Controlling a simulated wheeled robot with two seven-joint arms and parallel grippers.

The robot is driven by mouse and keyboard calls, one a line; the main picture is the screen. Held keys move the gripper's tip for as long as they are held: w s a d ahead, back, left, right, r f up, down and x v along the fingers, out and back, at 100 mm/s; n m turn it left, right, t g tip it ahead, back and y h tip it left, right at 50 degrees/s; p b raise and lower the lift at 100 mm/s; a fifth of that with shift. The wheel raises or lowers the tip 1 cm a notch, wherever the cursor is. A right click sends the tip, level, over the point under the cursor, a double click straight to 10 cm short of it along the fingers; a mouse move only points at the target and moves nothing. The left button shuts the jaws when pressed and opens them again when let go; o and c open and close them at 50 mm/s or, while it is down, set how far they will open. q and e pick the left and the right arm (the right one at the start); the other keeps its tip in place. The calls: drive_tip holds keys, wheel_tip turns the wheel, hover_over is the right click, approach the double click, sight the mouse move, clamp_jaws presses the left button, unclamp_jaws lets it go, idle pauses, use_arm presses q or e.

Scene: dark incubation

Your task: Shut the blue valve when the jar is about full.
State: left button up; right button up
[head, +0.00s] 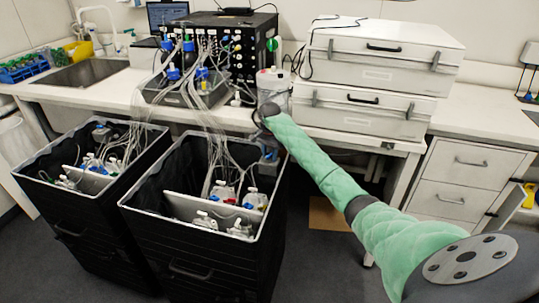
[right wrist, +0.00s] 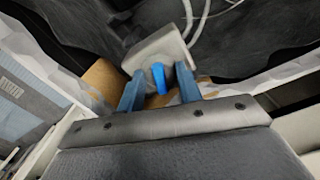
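The blue valve (right wrist: 158,78) has a small blue handle on a grey block (right wrist: 158,50) in the right wrist view. My right gripper (right wrist: 159,90) is open, with one blue finger on each side of the handle and gaps visible between. In the head view my right gripper (head: 268,152) reaches down at the right rim of the right black bin, small and partly hidden by the arm. A clear jar (head: 272,88) with a pale lid stands on the bench behind my right wrist; its fill level cannot be made out. My left gripper is not in view.
Two black bins, the left one (head: 62,215) and the right one (head: 185,258), hold bottles and tubes. Thin tubes run up to a black apparatus (head: 262,42) on the bench. White stacked boxes (head: 370,75) stand right of the jar. A sink (head: 85,74) is at the left.

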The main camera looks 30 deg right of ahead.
sight(269, 155)
wheel_tip(269, 155, up, 7)
drive_tip(key=shift+b, duration=0.85)
drive_tip(key=shift+r, duration=0.4)
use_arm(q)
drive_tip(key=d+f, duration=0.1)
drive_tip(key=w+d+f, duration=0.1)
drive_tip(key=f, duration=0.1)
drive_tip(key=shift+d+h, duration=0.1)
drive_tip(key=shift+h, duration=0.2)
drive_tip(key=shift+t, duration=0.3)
